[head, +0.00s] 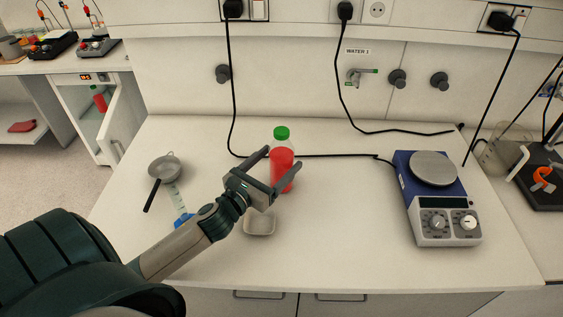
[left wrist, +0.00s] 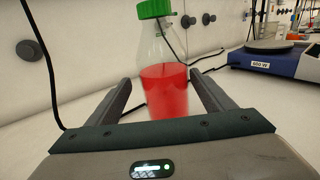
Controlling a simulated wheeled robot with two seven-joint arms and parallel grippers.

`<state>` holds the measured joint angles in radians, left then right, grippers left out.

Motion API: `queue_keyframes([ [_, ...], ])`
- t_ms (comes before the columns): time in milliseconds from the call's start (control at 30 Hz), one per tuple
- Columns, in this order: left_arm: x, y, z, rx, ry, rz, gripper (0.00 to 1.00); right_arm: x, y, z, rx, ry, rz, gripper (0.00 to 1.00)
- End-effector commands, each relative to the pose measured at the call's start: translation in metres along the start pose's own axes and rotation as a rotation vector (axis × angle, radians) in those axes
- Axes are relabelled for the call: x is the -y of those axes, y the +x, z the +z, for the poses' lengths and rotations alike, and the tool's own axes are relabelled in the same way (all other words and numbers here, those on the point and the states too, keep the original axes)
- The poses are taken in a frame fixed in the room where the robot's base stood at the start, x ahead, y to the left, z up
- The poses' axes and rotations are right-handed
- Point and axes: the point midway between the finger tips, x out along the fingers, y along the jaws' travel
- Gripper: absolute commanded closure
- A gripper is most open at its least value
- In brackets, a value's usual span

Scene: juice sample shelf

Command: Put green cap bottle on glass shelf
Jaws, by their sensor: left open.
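The green cap bottle (head: 283,158) stands upright on the white bench, clear with red liquid in its lower part. It also shows in the left wrist view (left wrist: 165,90), centred in front of the palm. My left gripper (head: 283,163) is open, with one finger on each side of the bottle. In the left wrist view, a gap shows between the bottle and at least the left finger. My right gripper is not in view. I cannot make out a glass shelf for certain.
A strainer (head: 165,168) lies left on the bench, and a shallow dish (head: 259,223) is near my left gripper. A blue hotplate stirrer (head: 437,200) stands at right. Black cables (head: 335,155) run behind the bottle. The front middle of the bench is clear.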

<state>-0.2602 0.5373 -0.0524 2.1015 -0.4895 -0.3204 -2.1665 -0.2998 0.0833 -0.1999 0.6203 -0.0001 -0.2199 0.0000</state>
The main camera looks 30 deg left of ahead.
Motion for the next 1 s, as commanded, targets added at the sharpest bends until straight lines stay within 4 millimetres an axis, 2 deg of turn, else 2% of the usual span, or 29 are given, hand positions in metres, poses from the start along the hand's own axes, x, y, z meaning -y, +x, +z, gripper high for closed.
queue_keyframes([
  [300,0.008,0.032,0.008,0.001,-0.004,0.002,0.25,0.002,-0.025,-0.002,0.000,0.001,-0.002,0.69],
  [500,0.007,0.049,0.004,0.000,-0.002,0.000,0.25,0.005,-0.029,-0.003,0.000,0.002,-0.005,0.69],
  [1000,0.007,0.050,0.003,0.000,-0.001,0.000,0.25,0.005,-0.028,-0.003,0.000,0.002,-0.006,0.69],
])
